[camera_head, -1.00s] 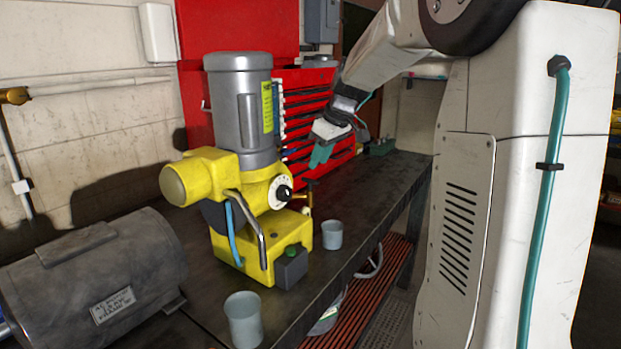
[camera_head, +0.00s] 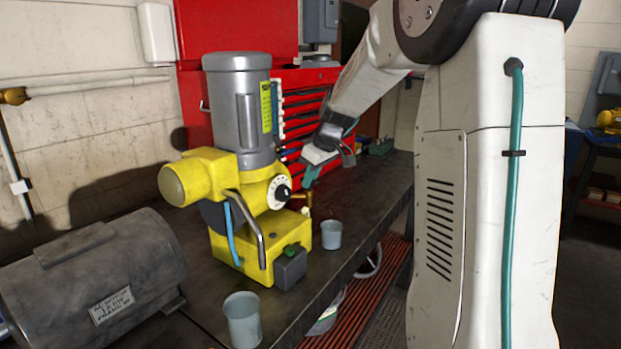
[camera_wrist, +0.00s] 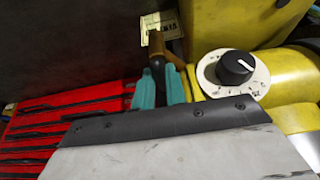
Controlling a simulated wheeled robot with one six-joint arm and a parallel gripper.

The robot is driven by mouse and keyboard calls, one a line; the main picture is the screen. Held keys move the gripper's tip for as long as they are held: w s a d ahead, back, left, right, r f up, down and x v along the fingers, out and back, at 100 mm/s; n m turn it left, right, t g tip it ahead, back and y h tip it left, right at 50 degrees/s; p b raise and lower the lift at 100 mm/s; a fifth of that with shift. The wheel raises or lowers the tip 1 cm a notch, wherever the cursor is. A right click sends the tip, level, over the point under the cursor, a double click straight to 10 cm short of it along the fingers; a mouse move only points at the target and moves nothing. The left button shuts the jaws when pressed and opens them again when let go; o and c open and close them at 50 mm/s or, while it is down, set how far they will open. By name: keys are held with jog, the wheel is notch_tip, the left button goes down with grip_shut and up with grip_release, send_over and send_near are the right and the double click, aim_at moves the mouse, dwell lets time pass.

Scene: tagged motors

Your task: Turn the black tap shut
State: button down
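The tap (camera_head: 308,198) is a small brass fitting on the right side of the yellow pump's body, and its dark handle is mostly hidden by my fingers in the head view. In the wrist view the brass tap (camera_wrist: 156,43) stands just beyond my fingertips, with a dark bar beside it near the right finger. My gripper (camera_head: 310,175) points down at the tap from above. In the wrist view its two teal fingers (camera_wrist: 161,75) stand apart with a narrow gap. I cannot tell whether they touch the handle.
The yellow pump (camera_head: 195,178) with its grey motor (camera_head: 238,105) stands on the dark bench. Its black dial knob (camera_wrist: 236,68) is right of my fingers. Grey cups (camera_head: 331,235) (camera_head: 242,318) stand near the bench edge. A grey motor (camera_head: 90,275) lies front left.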

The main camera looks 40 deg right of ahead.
jog(key=shift+m, duration=0.3)
jog(key=m, duration=0.1)
jog(key=m+h, duration=0.1)
jog(key=m, duration=0.1)
jog(key=shift+a+h, duration=0.2)
jog(key=shift+h, duration=0.1)
jog(key=m+h, duration=0.1)
jog(key=m, duration=0.3)
jog(key=m+h, duration=0.1)
jog(key=m, duration=0.2)
jog(key=shift+w+a+g+h, duration=0.1)
jog(key=shift+a+g+h, duration=0.05)
jog(key=shift+g+h, duration=0.2)
jog(key=shift+m+g+h, duration=0.45)
jog(key=shift+m+h, duration=0.1)
jog(key=shift+m, duration=1.55)
jog(key=c, duration=1.4)
grip_release()
jog(key=shift+c, duration=0.2)
